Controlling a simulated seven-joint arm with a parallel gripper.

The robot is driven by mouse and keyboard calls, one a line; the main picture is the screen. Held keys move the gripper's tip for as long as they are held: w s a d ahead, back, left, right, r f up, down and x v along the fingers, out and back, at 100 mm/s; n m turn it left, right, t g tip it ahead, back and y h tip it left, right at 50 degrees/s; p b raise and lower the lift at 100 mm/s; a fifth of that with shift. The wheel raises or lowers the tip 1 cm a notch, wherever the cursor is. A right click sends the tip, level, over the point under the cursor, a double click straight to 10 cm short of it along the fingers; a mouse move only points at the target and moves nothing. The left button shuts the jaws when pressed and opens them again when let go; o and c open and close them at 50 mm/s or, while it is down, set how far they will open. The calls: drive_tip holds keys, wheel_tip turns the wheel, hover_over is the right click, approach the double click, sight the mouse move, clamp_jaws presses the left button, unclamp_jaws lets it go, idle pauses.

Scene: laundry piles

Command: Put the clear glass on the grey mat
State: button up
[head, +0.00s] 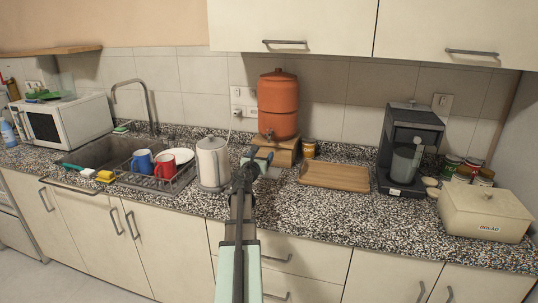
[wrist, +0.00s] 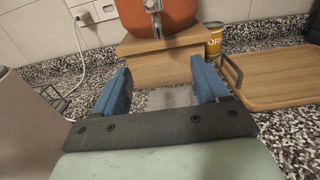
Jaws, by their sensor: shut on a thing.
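My gripper (wrist: 168,85) has its two blue fingers set apart, shut on the clear glass (wrist: 170,97), which shows only faintly as a pale see-through patch between them. In the head view my gripper (head: 262,156) is over the counter in front of the orange water dispenser, right of the kettle. A small pale patch shows just right of the wrist there; I cannot tell whether it is the glass or the grey mat.
The orange dispenser (head: 278,104) stands on a wooden stand (wrist: 165,64) straight ahead. The kettle (head: 212,163) is close on the left. A wooden tray (head: 335,176) and a coffee machine (head: 410,145) are to the right. The front counter right of my arm is clear.

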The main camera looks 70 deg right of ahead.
drive_tip(key=d, duration=1)
drive_tip(key=shift+d, duration=0.25)
drive_tip(key=shift+d+f, duration=0.15)
drive_tip(key=shift+f, duration=0.5)
drive_tip(key=shift+d+f, duration=0.15)
drive_tip(key=shift+f, duration=0.95)
drive_tip(key=shift+f, duration=0.15)
drive_tip(key=o, duration=1.3)
